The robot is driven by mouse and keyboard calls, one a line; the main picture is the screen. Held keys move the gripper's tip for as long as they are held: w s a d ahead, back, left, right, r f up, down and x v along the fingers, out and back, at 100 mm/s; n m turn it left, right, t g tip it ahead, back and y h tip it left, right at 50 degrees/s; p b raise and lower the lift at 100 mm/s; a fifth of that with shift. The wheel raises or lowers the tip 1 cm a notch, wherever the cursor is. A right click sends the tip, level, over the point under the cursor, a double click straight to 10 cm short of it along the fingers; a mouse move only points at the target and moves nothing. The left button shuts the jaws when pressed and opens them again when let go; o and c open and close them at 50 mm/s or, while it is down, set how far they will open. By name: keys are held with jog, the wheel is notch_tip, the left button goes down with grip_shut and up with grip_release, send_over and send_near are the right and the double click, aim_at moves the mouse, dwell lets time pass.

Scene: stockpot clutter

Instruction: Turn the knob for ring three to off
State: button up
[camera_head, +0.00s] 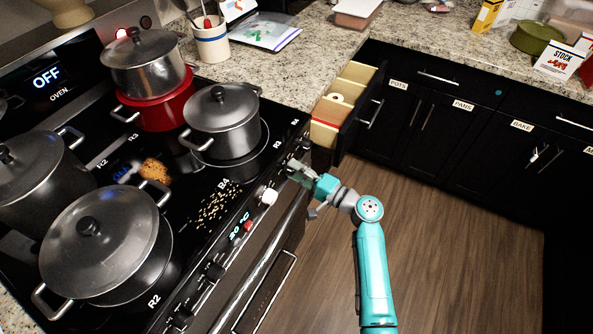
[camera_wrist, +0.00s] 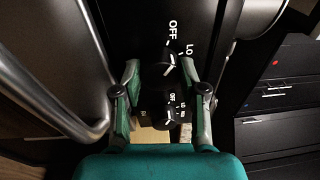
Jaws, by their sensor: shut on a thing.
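The stove's front control panel (camera_head: 230,245) carries a row of knobs. A second dark knob (camera_wrist: 156,106) shows between the fingers, lower down. I cannot read the gripped knob's ring number.
The oven handle (camera_head: 265,265) runs below the panel. An open drawer (camera_head: 345,110) juts out behind the gripper. Several lidded pots, including a grey pot (camera_head: 225,125), stand on the cooktop.

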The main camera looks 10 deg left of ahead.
jog(key=shift+n, duration=1.2)
jog(key=o, duration=1.1)
jog(key=shift+o, duration=0.2)
jog(key=v, duration=1.2)
jog(key=shift+f, duration=0.2)
jog(key=shift+w, duration=0.2)
